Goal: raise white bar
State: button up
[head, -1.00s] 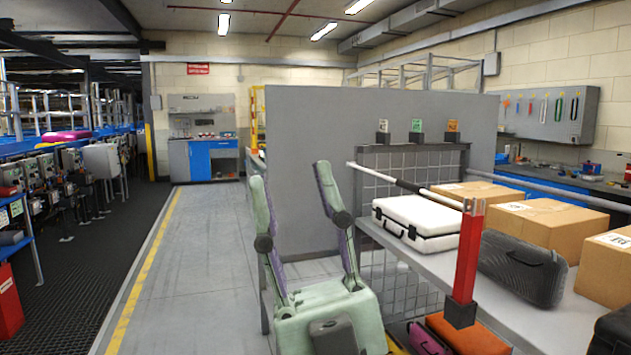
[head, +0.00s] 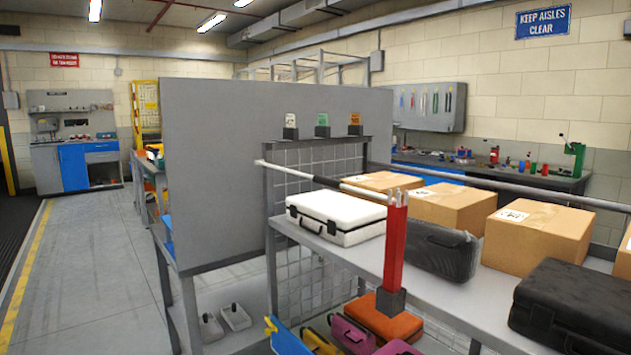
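The white bar (head: 300,173) is a thin rod with a black band in the head view. It runs from a free left end, above the left part of the shelf unit, to the top of a red post (head: 396,245) on the right. It slopes slightly down to the right in the picture, passing above a white case (head: 335,217). How the bar joins the post is too small to tell. My gripper is out of view, so its state and its distance from the bar are hidden.
The grey shelf (head: 455,290) carries a dark case (head: 436,250), cardboard boxes (head: 540,236) and a black case (head: 575,305). Coloured cases, including an orange one (head: 385,318), lie below. A grey panel (head: 210,170) stands left of the bar. Clear aisle floor (head: 80,270) lies further left.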

aim_at(325, 180)
jog(key=i+l+z, duration=0.1)
jog(key=i, duration=0.45)
jog(key=i+l+z, duration=0.15)
jog(key=i, duration=0.4)
